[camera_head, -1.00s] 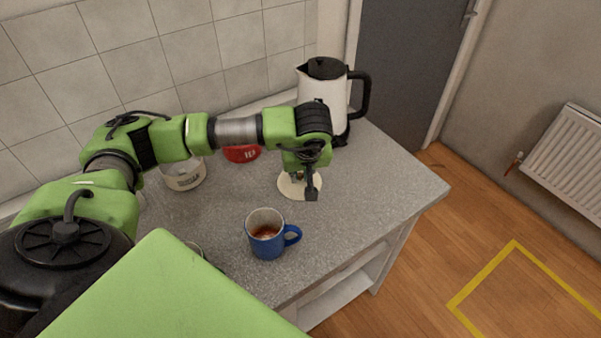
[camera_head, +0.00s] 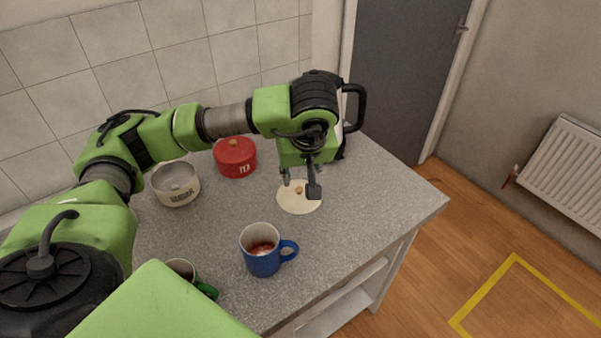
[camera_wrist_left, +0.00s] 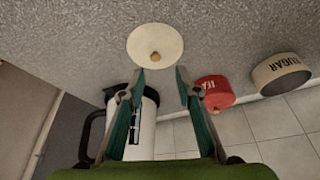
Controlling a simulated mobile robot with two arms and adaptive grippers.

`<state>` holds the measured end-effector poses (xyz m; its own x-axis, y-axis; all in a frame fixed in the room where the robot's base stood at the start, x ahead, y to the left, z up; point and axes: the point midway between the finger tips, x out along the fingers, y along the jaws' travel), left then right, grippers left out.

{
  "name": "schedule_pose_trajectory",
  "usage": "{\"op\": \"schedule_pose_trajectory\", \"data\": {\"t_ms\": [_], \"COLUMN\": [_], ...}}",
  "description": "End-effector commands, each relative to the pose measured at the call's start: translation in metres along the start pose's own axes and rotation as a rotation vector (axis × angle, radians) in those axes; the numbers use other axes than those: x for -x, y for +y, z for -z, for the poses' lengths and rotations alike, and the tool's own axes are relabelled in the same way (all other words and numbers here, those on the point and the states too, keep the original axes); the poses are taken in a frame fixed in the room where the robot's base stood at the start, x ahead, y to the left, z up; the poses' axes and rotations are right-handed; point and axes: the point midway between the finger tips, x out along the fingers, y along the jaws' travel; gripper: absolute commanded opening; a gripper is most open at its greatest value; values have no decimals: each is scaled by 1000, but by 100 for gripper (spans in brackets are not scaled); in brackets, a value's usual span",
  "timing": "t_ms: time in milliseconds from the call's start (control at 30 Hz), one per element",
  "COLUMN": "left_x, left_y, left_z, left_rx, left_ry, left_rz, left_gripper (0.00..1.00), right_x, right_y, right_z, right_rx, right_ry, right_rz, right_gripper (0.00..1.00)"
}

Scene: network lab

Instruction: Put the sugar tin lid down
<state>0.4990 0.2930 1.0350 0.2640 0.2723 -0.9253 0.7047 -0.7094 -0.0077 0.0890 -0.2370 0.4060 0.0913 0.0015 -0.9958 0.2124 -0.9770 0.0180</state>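The sugar tin lid (camera_head: 294,203) is a cream disc with a small wooden knob, lying flat on the grey worktop. It also shows in the left wrist view (camera_wrist_left: 150,40), ahead of the fingers. My left gripper (camera_head: 300,185) is just above the lid and apart from it. In the wrist view its fingers (camera_wrist_left: 155,85) are spread with nothing between them. The cream sugar tin (camera_head: 178,199) stands uncovered at the left and shows in the wrist view (camera_wrist_left: 281,74). My right gripper is not in view.
A red tin (camera_head: 236,160) stands by the tiled wall. A white kettle (camera_wrist_left: 147,125) is mostly hidden behind my arm in the head view. A blue mug (camera_head: 262,262) and a green-handled mug (camera_head: 206,291) stand near the front edge. Worktop right of the lid is clear.

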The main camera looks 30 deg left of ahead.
Motion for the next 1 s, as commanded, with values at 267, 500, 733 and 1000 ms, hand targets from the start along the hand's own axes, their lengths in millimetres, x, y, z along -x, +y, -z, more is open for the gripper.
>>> {"op": "schedule_pose_trajectory", "data": {"t_ms": [267,500,733,1000], "left_x": [32,35,34,57], "left_y": [0,0,0,0], "left_z": [0,0,0,10], "left_rx": [-1,-1,0,1], "left_ry": [1,0,0,1], "left_rz": [-1,0,0,0], "left_gripper": [31,31,31,31], "right_x": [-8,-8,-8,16], "right_y": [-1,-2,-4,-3], "right_z": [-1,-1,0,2], "right_rx": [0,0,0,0], "right_ry": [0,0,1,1], "right_rz": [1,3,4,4], "right_gripper": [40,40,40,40]}}
